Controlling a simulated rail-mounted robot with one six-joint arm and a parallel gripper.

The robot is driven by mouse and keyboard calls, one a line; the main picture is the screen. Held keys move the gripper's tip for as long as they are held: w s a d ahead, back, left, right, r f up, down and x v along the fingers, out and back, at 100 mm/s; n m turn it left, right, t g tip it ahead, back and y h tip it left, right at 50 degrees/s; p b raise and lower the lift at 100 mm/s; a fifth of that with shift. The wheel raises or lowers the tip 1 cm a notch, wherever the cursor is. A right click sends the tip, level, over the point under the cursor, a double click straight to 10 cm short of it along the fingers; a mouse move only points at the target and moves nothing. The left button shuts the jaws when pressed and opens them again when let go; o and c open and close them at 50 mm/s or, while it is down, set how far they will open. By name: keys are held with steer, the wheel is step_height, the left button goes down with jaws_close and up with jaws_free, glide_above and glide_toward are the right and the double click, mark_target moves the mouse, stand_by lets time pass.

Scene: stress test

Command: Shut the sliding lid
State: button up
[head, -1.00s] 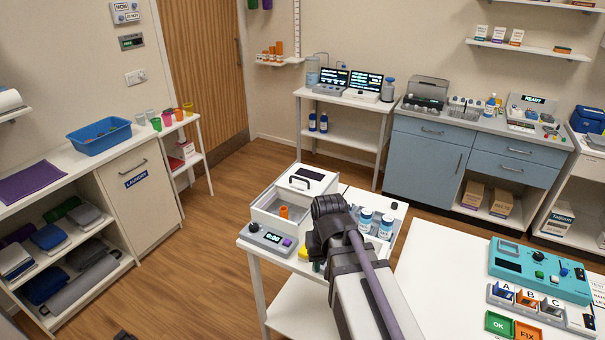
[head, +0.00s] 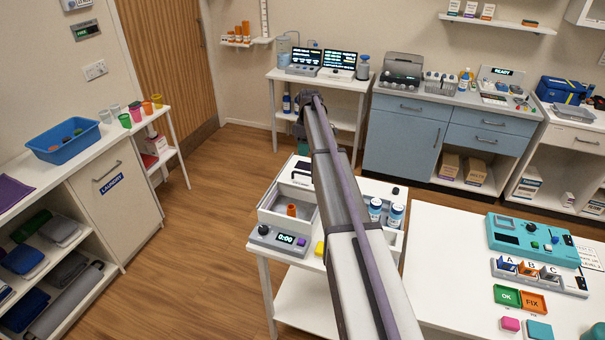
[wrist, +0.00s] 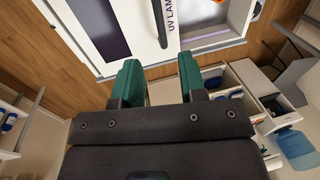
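The white box (head: 270,217) stands on a small white table left of my arm in the head view. Its sliding lid (head: 287,181), with a dark handle, sits at the back, and the front part is open with an orange bottle (head: 291,210) inside. In the wrist view the lid (wrist: 139,12) shows a dark window, a dark handle (wrist: 161,22) and UV lettering, with the opening to its right. My gripper (wrist: 160,62) has two green fingers apart with nothing between them, near the handle's end in the picture.
A grey timer unit (head: 277,240) stands in front of the box, with a yellow block (head: 319,248) beside it. White bottles (head: 375,209) stand right of my arm. A white table with a teal device (head: 530,238) is at the right. Floor is clear at the left.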

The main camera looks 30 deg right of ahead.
steer(key=f+b, duration=0.2)
steer(key=f, duration=0.1)
steer(key=s+f+b, duration=0.1)
steer(key=f+b, duration=0.1)
steer(key=a+f+b, duration=0.1)
steer(key=f+b, duration=0.2)
steer(key=shift+s+f, duration=0.15)
steer(key=shift+f, duration=0.15)
steer(key=shift+r, duration=0.15)
jaws_close()
